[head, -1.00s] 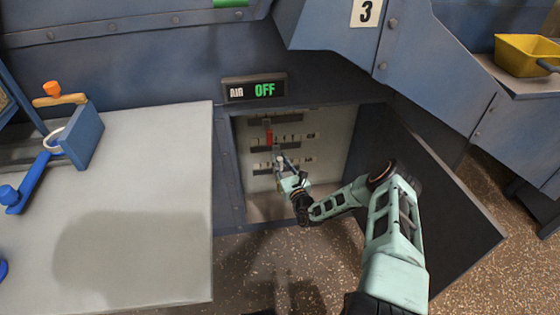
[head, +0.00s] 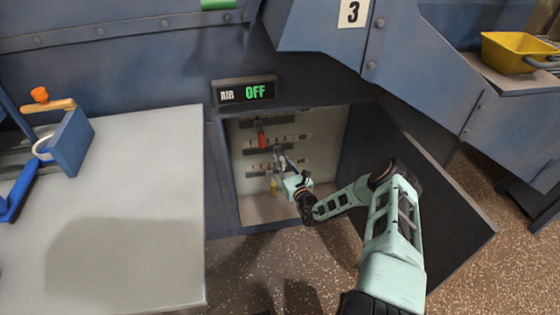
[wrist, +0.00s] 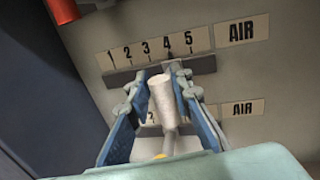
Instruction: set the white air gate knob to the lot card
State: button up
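The white air gate knob (wrist: 161,96) stands out from a slotted scale numbered 1 to 5 in the wrist view. A dark pointer shows just under the 4. My gripper (wrist: 160,75) has a finger on each side of the knob, with the fingertips closed in against it. In the head view my gripper (head: 281,163) is inside the open cabinet, at the middle row of the panel. The digits at the knob's row are too small there. I cannot make out a lot card in either view.
A red knob (head: 261,139) is in the row above, and a yellow knob (head: 273,184) below. The AIR display (head: 245,92) reads OFF. The open cabinet door (head: 420,175) stands to the right of my arm. A grey table (head: 130,220) is at left.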

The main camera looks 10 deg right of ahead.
jog(key=o, duration=0.3)
jog(key=shift+f, duration=0.15)
jog(key=shift+s, duration=0.1)
jog(key=s, duration=0.4)
jog(key=s+d, duration=0.1)
jog(key=s, duration=0.2)
jog(key=s+d, duration=0.1)
jog(key=s, duration=0.3)
jog(key=shift+s+d, duration=0.2)
jog(key=shift+s, duration=0.15)
